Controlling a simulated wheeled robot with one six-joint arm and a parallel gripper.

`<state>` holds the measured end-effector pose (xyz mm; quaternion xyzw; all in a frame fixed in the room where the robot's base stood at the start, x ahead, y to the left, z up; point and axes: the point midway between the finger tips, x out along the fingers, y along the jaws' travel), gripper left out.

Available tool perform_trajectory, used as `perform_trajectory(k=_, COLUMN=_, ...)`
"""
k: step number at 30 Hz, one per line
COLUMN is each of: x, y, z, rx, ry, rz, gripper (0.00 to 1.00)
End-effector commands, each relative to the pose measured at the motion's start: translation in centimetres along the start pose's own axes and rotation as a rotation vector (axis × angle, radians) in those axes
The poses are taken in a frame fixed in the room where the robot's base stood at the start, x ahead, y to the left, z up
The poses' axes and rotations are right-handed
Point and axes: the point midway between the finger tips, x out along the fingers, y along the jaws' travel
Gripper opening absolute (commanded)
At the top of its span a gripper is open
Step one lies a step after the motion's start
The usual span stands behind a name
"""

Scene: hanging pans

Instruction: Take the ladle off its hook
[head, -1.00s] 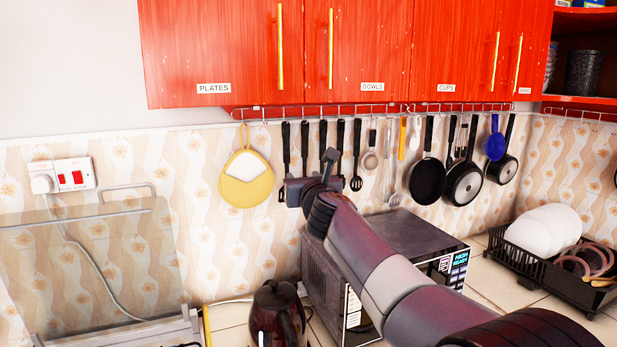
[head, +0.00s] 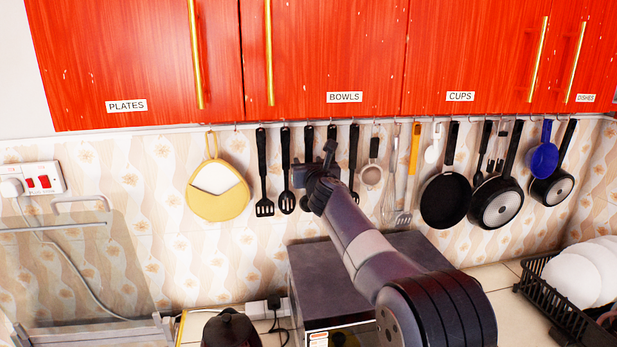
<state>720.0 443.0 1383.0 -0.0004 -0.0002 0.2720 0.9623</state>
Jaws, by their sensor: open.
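Several black-handled utensils hang in a row from the rail under the red cabinets. A slotted turner (head: 264,180) and a slotted spoon (head: 287,175) hang at the left of the row. More black handles (head: 309,140) hang to their right, with their lower ends partly covered by my gripper (head: 314,164). I cannot tell which of them is the ladle; its bowl may be hidden. My gripper is open in front of these handles, and no held object shows. Whether it touches any utensil is unclear.
A yellow pot holder (head: 216,200) hangs left. A strainer (head: 372,175), whisk (head: 390,195), orange-handled spatula (head: 413,150) and black pan (head: 446,200) hang right. A dark microwave (head: 330,265) stands below my arm. A dish rack (head: 560,310) is at the lower right.

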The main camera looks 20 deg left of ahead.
Motion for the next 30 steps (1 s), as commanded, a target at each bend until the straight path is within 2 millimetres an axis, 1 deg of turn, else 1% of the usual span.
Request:
perform_trajectory(k=1, x=0.37, y=-0.04, z=0.22, rx=0.001, ry=0.001, rz=0.000, gripper=0.45)
perform_trajectory(k=4, x=0.72, y=-0.05, z=0.03, rx=0.001, ry=0.001, rz=-0.001, gripper=0.45)
perform_trajectory(k=12, x=0.78, y=-0.05, z=-0.09, rx=0.000, ry=0.000, rz=-0.001, gripper=0.44)
perform_trajectory(k=28, x=0.76, y=-0.04, z=-0.07, rx=0.000, ry=0.000, rz=-0.001, gripper=0.00)
perform_trajectory(k=30, x=0.76, y=-0.04, z=-0.07, rx=0.000, ry=0.000, rz=-0.001, gripper=0.00)
